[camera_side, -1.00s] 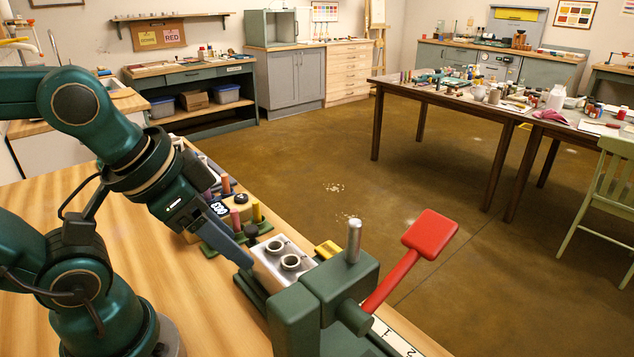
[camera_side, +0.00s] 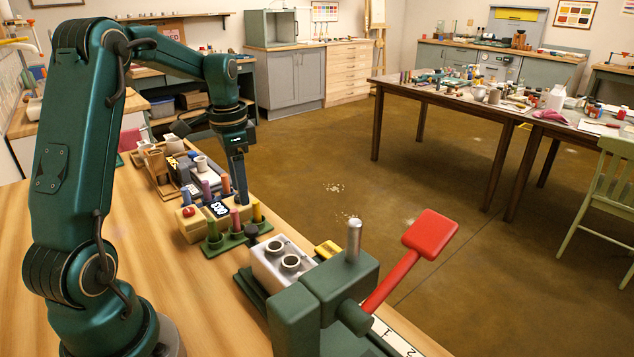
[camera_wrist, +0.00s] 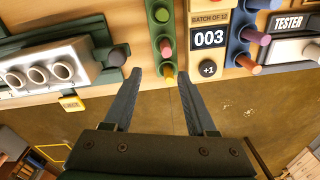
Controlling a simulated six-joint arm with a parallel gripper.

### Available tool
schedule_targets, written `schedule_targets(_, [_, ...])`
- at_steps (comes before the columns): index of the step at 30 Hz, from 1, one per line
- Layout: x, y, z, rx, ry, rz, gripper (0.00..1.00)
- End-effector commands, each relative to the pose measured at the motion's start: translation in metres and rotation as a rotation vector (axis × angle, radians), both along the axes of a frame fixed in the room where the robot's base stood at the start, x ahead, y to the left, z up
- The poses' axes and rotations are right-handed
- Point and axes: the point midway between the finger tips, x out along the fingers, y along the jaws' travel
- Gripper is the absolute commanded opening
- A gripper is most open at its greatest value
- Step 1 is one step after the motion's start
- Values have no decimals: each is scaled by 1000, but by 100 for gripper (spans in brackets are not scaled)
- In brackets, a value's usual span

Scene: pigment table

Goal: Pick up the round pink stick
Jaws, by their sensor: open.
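The round pink stick (camera_side: 235,220) stands upright in a green rack (camera_side: 231,245), between a green stick (camera_side: 213,231) and a yellow stick (camera_side: 257,212). The pink stick (camera_wrist: 167,48) also shows in the wrist view, in the middle of the green rack (camera_wrist: 152,30). My gripper (camera_side: 242,201) points down over the rack, its fingers just behind the pink stick in the side view. In the wrist view, my gripper (camera_wrist: 160,75) is open and empty. Its fingertips lie on either side of the yellow stick's end, with the pink stick a little beyond them.
Bare wood (camera_side: 165,290) is free at the front left.

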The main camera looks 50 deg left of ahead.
Motion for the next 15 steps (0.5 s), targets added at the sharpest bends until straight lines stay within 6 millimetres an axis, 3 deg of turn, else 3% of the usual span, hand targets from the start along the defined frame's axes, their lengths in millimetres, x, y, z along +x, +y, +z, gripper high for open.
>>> schedule_targets(6, [-13,15,-24,-40,48,67,57])
schedule_targets(15, [-13,14,-60,-40,49,67,57])
